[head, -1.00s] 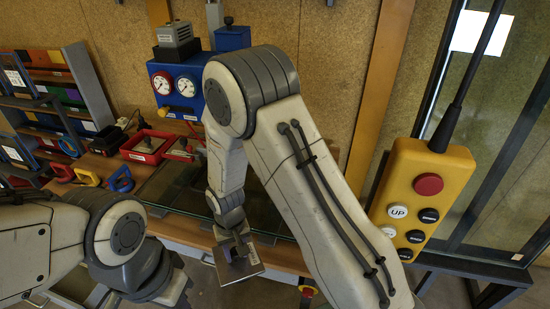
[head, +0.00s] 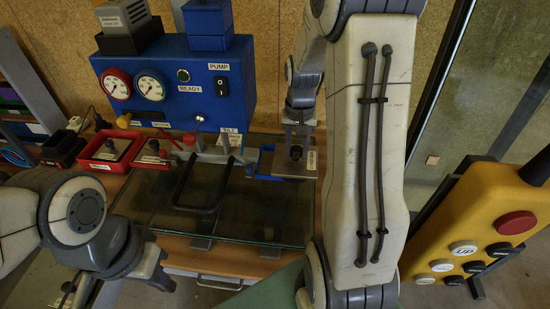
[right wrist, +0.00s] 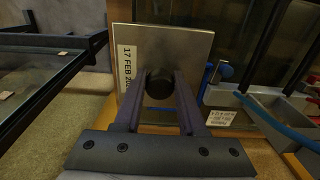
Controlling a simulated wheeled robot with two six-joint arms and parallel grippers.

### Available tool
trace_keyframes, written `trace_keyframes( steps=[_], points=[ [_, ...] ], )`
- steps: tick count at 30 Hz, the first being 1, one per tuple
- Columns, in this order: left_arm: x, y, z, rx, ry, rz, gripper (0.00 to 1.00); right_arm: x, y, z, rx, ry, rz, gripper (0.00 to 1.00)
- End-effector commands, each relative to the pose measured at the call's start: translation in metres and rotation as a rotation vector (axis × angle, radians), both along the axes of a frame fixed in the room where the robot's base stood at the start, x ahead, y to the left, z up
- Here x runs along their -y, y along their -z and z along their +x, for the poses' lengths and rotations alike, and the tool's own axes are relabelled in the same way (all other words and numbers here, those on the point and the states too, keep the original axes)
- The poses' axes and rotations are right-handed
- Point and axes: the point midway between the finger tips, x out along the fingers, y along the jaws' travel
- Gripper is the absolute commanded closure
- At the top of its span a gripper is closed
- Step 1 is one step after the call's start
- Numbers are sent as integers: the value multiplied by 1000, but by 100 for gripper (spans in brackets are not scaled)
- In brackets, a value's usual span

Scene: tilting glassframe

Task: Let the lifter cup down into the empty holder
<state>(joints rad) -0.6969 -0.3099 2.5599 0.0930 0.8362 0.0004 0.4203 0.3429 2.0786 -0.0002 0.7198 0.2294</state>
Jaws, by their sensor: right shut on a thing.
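The lifter cup, a square grey metal plate with a black knob (head: 296,165), hangs from my right gripper (head: 296,146). In the right wrist view, my right gripper (right wrist: 158,88) is shut around the knob, and a date label shows on the plate (right wrist: 185,48). In the head view the cup is over the right end of the bench, overlapping a blue tray-like holder (head: 264,162). I cannot tell whether it touches the holder. My left gripper (head: 148,268) is low at the left, away from the cup; its jaw opening is unclear.
Two red trays (head: 104,166) with similar knobbed plates stand at the left. A blue pump box (head: 190,85) with gauges is behind. A yellow pendant (head: 480,235) hangs at the right.

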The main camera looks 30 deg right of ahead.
Motion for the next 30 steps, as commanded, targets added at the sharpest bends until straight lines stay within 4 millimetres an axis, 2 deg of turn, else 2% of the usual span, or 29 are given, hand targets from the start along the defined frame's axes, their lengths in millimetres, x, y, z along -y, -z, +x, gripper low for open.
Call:
trace_keyframes(
  steps=[9,15,22,30],
  points=[
    [0,-24,0,0,-1,0,100,8,35,62,-2,-3,0,100],
    [0,-35,0,0,-2,0,100,12,56,97,0,-4,0,100],
    [0,-40,0,0,-2,0,100,14,68,109,0,-3,0,100],
    [0,-55,0,0,-2,0,100,14,104,108,-2,-3,0,100]
  ],
)
